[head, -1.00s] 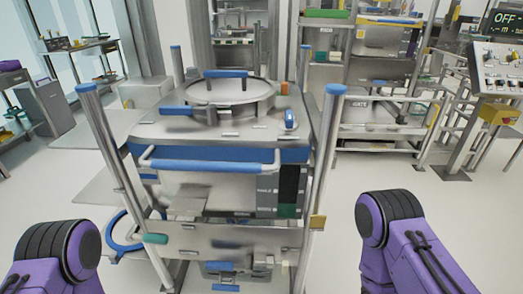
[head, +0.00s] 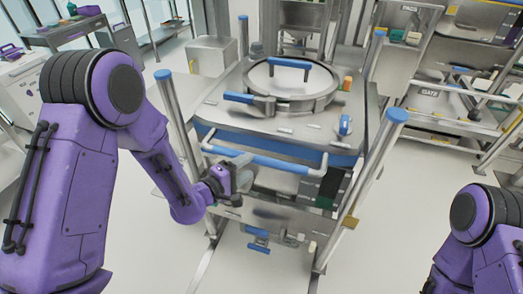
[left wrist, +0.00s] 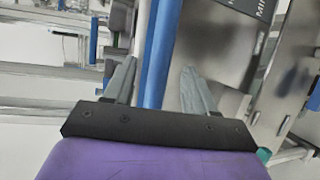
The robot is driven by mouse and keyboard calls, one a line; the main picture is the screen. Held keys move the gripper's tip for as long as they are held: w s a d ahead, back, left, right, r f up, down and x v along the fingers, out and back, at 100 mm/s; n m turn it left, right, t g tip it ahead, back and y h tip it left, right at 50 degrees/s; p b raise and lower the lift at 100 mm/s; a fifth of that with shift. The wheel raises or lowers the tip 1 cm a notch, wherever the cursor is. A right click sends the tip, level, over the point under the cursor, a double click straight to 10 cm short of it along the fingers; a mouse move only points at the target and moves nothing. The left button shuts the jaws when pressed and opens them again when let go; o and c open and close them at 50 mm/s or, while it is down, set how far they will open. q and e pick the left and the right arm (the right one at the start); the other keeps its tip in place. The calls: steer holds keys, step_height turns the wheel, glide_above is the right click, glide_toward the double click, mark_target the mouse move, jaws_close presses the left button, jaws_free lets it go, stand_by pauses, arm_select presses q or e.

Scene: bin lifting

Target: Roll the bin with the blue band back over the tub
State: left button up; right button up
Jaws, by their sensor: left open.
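The bin with the blue band (head: 342,159) is a grey metal unit on a frame in the middle of the head view. A blue-sleeved push bar (head: 275,160) runs across its front. My left gripper (head: 243,172) is open at the left part of this bar. In the left wrist view the blue bar (left wrist: 162,50) passes between my two spread fingers (left wrist: 158,72), and neither finger visibly presses on it. My right arm shows at the lower right, but its gripper is out of view. I cannot single out a tub.
A round lid with a blue handle (head: 290,82) sits on top of the bin. Blue-capped posts (head: 375,165) stand at its corners. Shelving (head: 455,95) stands at the right and a bench (head: 65,32) at the far left. Pale floor is clear on both sides.

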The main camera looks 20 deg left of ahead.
mark_target(262, 157)
arm_select(q)
steer(key=p+x, duration=0.1)
steer(key=x, duration=0.5)
steer(key=shift+w+d+f+p, duration=0.1)
steer(key=shift+w+d+p, duration=0.05)
steer(key=shift+w+p, duration=0.2)
steer(key=shift+w+d+f, duration=0.1)
steer(key=shift+w+f, duration=0.05)
steer(key=shift+w, duration=0.2)
jaws_close()
steer(key=shift+w+r, duration=0.15)
steer(key=shift+w, duration=0.45)
steer(key=shift+w+r, duration=0.15)
steer(key=shift+w, duration=0.4)
jaws_free()
steer(key=shift+w+f, duration=0.1)
steer(key=shift+w, duration=0.05)
steer(key=shift+f, duration=0.1)
arm_select(e)
steer(key=shift+r, duration=0.8)
